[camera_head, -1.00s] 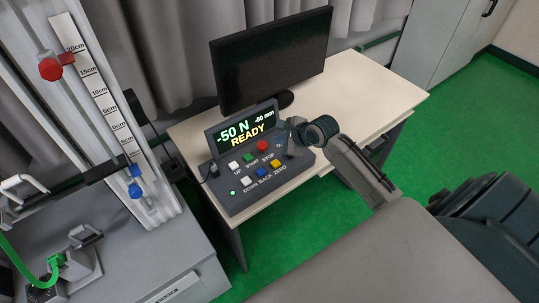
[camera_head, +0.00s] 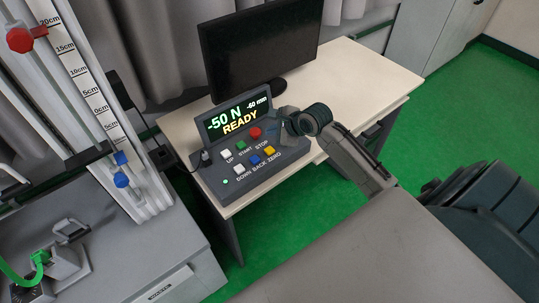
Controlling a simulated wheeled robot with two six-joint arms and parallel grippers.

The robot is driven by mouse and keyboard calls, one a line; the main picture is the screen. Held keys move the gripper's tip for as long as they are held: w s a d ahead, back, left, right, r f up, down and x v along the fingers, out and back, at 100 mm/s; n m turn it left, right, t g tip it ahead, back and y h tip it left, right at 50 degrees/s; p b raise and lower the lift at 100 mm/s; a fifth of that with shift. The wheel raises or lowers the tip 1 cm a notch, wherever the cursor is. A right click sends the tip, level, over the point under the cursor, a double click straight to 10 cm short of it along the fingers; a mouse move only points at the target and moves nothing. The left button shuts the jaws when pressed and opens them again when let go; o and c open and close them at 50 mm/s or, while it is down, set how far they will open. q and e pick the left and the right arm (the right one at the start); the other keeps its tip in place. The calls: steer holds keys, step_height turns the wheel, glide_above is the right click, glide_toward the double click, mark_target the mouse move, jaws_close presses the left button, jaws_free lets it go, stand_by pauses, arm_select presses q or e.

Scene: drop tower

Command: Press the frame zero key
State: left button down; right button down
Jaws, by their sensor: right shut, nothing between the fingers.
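The grey control console (camera_head: 215,186) stands on the desk, its display (camera_head: 239,115) reading "-50 N", "-60 mm" and "READY". Its yellow key (camera_head: 269,150) sits above the label ZERO at the right of the front row, beside the blue BACK key (camera_head: 254,160) and white DOWN key (camera_head: 239,169). Behind are the white UP, green START and red STOP (camera_head: 255,132) keys. My right gripper (camera_head: 286,128) is shut and empty over the console's right back part, right of the red key and behind the yellow one. It hides that part of the panel; I cannot tell whether it touches. My left gripper is not in view.
A black monitor (camera_head: 258,50) stands behind the console. The desk (camera_head: 365,75) is bare to the right. At the left is a drop tower with a centimetre scale (camera_head: 85,85), a red knob (camera_head: 20,39) and blue knobs (camera_head: 121,180). Green floor is open at the right.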

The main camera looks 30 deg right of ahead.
mark_target(272, 151)
step_height(272, 151, down, 4)
steer(key=b, duration=0.4)
steer(key=shift+r, duration=0.15)
steer(key=shift+f, duration=0.95)
stand_by(0.9)
steer(key=shift+f+p, duration=0.25)
steer(key=shift+p, duration=0.35)
steer(key=shift+f, duration=0.2)
